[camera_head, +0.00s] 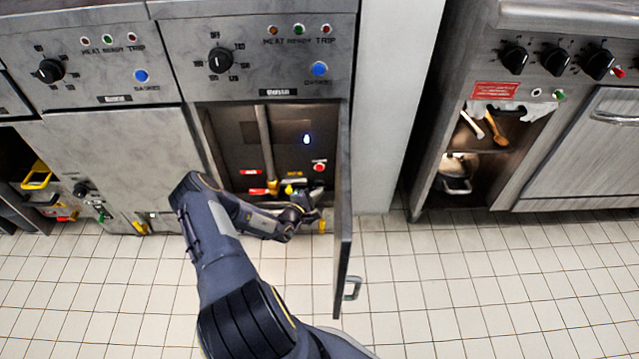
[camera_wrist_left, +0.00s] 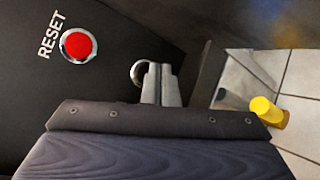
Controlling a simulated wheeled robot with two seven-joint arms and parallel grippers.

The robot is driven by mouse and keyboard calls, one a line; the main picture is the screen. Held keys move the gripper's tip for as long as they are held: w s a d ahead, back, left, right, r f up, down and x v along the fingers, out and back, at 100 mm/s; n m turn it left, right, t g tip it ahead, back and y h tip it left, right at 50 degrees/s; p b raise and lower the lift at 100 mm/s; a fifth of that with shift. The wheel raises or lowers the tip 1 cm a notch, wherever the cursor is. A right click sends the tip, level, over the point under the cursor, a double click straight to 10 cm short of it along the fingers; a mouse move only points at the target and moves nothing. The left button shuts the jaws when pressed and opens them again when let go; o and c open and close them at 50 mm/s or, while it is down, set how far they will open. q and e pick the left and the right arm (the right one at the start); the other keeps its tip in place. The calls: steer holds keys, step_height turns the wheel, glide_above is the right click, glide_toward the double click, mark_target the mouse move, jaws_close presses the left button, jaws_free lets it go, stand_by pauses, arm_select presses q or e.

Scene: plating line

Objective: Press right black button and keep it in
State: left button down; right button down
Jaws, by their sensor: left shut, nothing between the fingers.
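My left gripper (camera_head: 310,194) reaches into the open cabinet under the middle fryer panel, low at its right side. In the left wrist view its two fingers (camera_wrist_left: 161,72) are shut together with nothing between them. Just left of the fingertips is a round chrome ring (camera_wrist_left: 138,72), partly hidden behind them; its dark centre looks like a black button. I cannot tell whether the fingertips touch it. No black button can be made out in the head view, where my gripper covers that area. My right gripper is not in view.
A red RESET button (camera_wrist_left: 77,45) sits left of the fingers; it also shows in the head view (camera_head: 319,166). The open cabinet door (camera_head: 343,235) stands right of my arm. A yellow cylinder (camera_wrist_left: 268,112) is at the right. A vertical pipe (camera_head: 266,145) runs inside the cabinet.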

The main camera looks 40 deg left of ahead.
arm_select(q)
steer(key=shift+s+d+r+p, duration=0.1)
steer(key=shift+s+d+p, duration=0.15)
steer(key=shift+p, duration=0.15)
steer(key=s+d+p, duration=0.2)
steer(key=s+p, duration=0.1)
steer(key=shift+s+d, duration=0.15)
steer(key=shift+d, duration=0.2)
